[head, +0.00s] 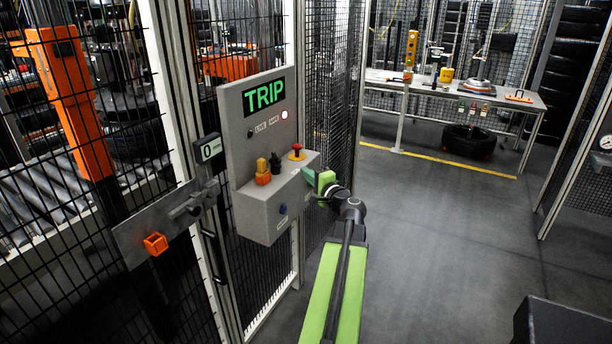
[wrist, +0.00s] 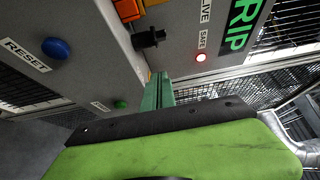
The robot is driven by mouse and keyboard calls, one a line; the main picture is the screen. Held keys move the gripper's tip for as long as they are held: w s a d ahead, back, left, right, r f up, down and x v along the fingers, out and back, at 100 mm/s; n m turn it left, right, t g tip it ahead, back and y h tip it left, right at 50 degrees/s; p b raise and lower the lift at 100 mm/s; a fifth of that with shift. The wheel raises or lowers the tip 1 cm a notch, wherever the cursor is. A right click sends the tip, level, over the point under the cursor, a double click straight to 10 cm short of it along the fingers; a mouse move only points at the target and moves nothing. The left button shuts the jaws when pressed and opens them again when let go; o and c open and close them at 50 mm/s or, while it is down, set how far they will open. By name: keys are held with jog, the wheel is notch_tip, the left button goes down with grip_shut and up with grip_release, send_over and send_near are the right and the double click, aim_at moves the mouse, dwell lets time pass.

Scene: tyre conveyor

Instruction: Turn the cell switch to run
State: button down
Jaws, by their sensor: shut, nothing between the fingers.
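The grey control box (head: 262,218) is mounted on the fence below a panel whose green display (head: 264,97) reads TRIP. On the box's top are a black knob switch (head: 275,161), an orange-and-yellow block (head: 263,172) to its left, and a red mushroom button (head: 297,152) on yellow to its right. The black knob also shows in the wrist view (wrist: 150,38); its position marks are not readable. My gripper (head: 308,174) is shut and empty at the box's right end, apart from the knob. Its green fingers (wrist: 158,90) show in the wrist view.
A blue RESET button (wrist: 56,47) and a green button (wrist: 120,104) are on the box front. The SAFE lamp (head: 285,115) glows red. A latch plate with an orange block (head: 155,243) juts out left. The floor (head: 440,230) is clear toward the workbench (head: 450,90).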

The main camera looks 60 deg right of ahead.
aim_at(276, 161)
jog(key=w, duration=0.7)
jog(key=shift+w+d, duration=0.2)
jog(key=shift+w, duration=0.05)
jog(key=shift+w+a, duration=0.1)
jog(key=shift+w, duration=0.1)
